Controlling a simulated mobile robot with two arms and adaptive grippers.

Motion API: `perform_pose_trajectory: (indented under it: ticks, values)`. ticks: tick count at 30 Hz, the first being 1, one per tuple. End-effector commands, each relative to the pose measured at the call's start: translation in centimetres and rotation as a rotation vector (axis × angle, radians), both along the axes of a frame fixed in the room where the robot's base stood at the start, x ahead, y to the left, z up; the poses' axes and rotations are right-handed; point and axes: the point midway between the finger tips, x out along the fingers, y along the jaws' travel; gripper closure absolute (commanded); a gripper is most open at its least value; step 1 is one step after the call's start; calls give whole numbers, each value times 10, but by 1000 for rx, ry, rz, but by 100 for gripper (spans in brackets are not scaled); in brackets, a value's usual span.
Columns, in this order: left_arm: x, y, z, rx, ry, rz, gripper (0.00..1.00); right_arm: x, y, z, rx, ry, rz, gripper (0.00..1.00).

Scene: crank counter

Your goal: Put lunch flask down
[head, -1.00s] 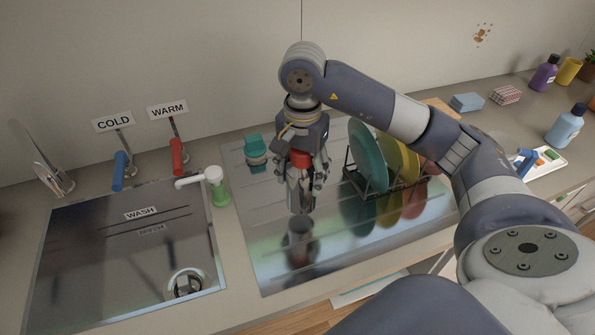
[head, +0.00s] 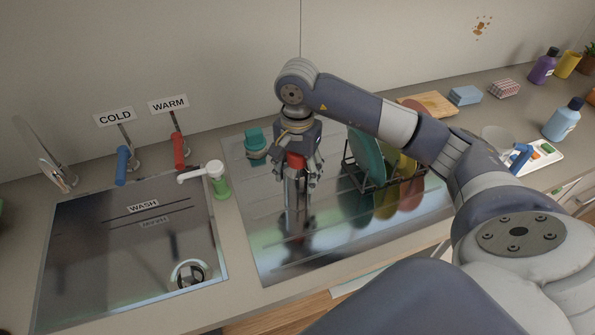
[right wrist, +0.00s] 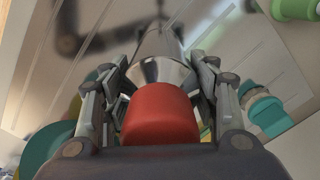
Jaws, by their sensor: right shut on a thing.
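The lunch flask is a steel cylinder (head: 297,196) with a red cap (head: 296,161), upright over the shiny steel drainboard (head: 275,262). My right gripper (head: 298,178) points down and is shut around the flask. The flask's base is at or very near the drainboard, meeting its own reflection; I cannot tell for sure whether it touches. In the right wrist view the red cap (right wrist: 160,117) fills the near middle, with the steel body (right wrist: 158,52) between the fingers. My left gripper is not in view.
The drainboard's front is bare.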

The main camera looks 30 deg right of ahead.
Motion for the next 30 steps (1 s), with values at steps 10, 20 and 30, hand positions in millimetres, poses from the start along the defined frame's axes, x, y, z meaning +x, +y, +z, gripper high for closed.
perform_pose_trajectory:
  ticks: [10, 20, 30]
  values:
    - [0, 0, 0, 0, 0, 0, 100, 0, 0, 0, 0, 0, 0, 25]
    - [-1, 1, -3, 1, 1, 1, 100, 2, 0, 15, 1, -5, 0, 25]
    - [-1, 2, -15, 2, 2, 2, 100, 1, 0, 79, 0, -6, 0, 25]
